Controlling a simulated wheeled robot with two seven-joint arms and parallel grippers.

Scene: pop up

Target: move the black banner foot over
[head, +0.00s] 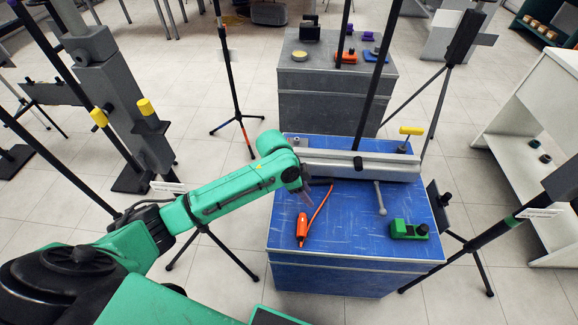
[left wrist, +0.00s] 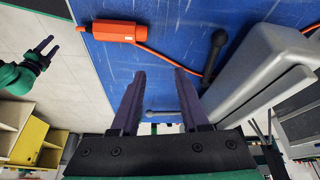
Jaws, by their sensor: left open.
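The black banner foot (head: 320,181) is a short dark bar on the blue tabletop. It lies against the front side of the long grey banner base (head: 350,168), near its left end. In the left wrist view the foot (left wrist: 214,58) has a rounded knob end and lies right of the fingers, beside the base. My left gripper (head: 307,196) is open above the table, just left of the foot. Its purple fingers (left wrist: 158,76) are apart and nothing shows held between them. My right gripper (left wrist: 43,48) shows small and open at the left of the wrist view.
An orange tool (head: 302,229) with a cord lies in front of the base on the blue table (head: 340,245). A grey foot (head: 380,200) sticks out toward the front edge. A green device (head: 408,230) sits front right. A tall pole (head: 377,85) rises behind the base.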

